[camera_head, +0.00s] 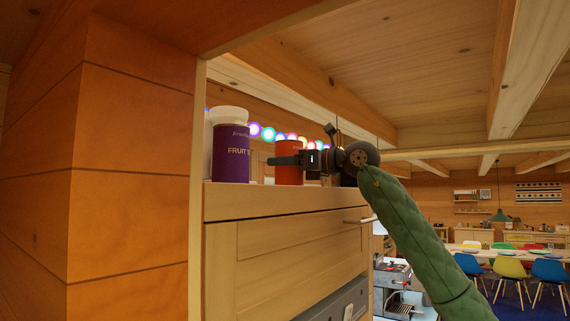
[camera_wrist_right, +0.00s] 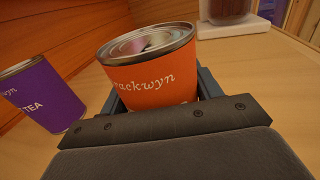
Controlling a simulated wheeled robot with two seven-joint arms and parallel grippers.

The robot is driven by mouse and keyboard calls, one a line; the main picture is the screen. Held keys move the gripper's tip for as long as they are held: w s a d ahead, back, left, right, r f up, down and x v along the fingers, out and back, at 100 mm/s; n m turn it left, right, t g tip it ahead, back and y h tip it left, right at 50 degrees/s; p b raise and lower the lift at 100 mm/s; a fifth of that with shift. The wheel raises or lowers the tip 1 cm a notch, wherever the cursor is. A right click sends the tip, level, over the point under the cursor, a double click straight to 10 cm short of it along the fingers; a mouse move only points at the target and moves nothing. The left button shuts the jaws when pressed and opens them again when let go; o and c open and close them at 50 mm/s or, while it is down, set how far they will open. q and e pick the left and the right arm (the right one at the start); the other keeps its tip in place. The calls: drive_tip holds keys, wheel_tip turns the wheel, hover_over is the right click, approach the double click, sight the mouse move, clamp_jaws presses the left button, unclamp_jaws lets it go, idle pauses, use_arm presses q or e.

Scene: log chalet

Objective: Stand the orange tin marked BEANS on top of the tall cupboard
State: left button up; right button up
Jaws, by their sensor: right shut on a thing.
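The orange tin (camera_head: 289,150) is at the top of the tall cupboard (camera_head: 280,201), upright or nearly so in the head view. My right gripper (camera_head: 287,160) is shut around its sides, reaching in from the right. In the right wrist view the orange tin (camera_wrist_right: 152,78) sits between the fingers, with its metal rim and part of a white brand name showing. The word BEANS is not visible. Its base is at about the level of the cupboard top; I cannot tell whether it touches. My left gripper is not in view.
A purple tin marked FRUIT T (camera_head: 231,155) stands left of the orange tin; its TEA lettering shows in the wrist view (camera_wrist_right: 42,96). A clear-sided object with a pale base (camera_wrist_right: 233,22) stands behind. Ceiling beams (camera_head: 300,90) pass above, and a timber wall (camera_head: 130,150) is at left.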

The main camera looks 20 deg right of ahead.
drive_tip(key=o, duration=1.1)
drive_tip(key=shift+r+p, duration=0.2)
drive_tip(key=shift+p, duration=0.1)
drive_tip(key=b+v, duration=0.1)
drive_tip(key=v, duration=0.1)
drive_tip(key=b+v, duration=0.3)
drive_tip(key=v, duration=0.1)
drive_tip(key=shift+s+d+f, duration=0.2)
drive_tip(key=shift+d+f, duration=0.05)
drive_tip(key=shift+f, duration=0.1)
drive_tip(key=b+v, duration=0.2)
drive_tip(key=v, duration=0.2)
drive_tip(key=shift+r, duration=0.15)
drive_tip(key=shift+b+v, duration=0.4)
drive_tip(key=shift+v, duration=0.35)
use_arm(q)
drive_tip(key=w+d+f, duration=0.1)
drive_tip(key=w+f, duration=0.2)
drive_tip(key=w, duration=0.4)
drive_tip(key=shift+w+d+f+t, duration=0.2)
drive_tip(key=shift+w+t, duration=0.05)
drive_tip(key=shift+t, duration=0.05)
use_arm(e)
drive_tip(key=shift+r, duration=0.15)
